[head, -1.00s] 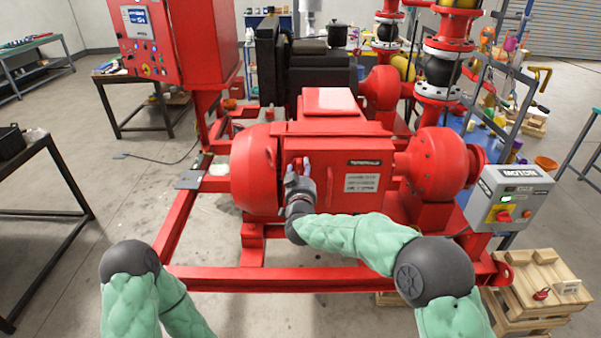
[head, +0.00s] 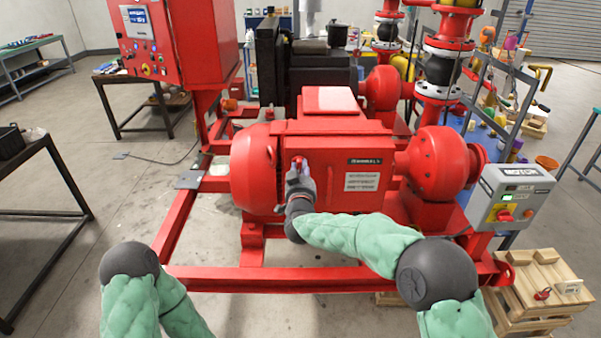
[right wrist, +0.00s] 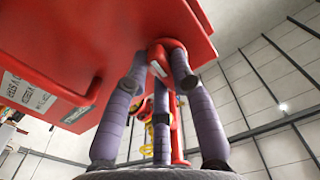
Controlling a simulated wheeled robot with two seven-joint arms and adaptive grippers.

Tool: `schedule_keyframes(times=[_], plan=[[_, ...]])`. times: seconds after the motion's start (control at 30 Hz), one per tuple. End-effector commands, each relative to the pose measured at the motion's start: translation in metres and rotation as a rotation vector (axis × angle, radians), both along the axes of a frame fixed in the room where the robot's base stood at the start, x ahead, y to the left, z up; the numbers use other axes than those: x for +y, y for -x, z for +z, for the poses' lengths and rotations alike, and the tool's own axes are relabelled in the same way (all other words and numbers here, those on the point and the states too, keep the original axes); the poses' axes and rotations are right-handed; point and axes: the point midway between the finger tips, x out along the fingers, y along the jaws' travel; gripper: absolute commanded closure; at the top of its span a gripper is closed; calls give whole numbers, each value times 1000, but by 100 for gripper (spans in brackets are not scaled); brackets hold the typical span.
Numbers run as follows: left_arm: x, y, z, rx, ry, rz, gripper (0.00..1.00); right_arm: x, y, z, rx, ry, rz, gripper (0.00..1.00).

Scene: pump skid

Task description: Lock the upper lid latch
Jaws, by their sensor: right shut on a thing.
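The upper lid latch is a small red part (head: 297,160) on the front face of the red motor housing (head: 335,142), near its left end. In the right wrist view the red latch (right wrist: 160,58) sits below the lid edge, between the fingers. My right gripper (head: 298,170) reaches up to it from below, shut on the latch. Its purple-grey fingers with dark tips (right wrist: 158,72) stand around the latch, which is partly hidden. My left gripper is not in view; only my left arm shows at the lower left.
A red skid frame rail (head: 330,279) runs across in front of the motor. A red control cabinet (head: 180,45) stands at the back left and a grey motor switch box (head: 508,195) at the right. A wooden crate (head: 540,300) sits at the lower right.

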Motion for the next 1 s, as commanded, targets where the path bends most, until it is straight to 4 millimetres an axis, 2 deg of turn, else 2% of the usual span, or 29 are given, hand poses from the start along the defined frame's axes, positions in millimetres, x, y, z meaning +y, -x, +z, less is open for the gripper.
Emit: schedule_keyframes(times=[1.0], plan=[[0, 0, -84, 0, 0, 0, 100, 4, 0, -7, 1, -941, 0, 100]])
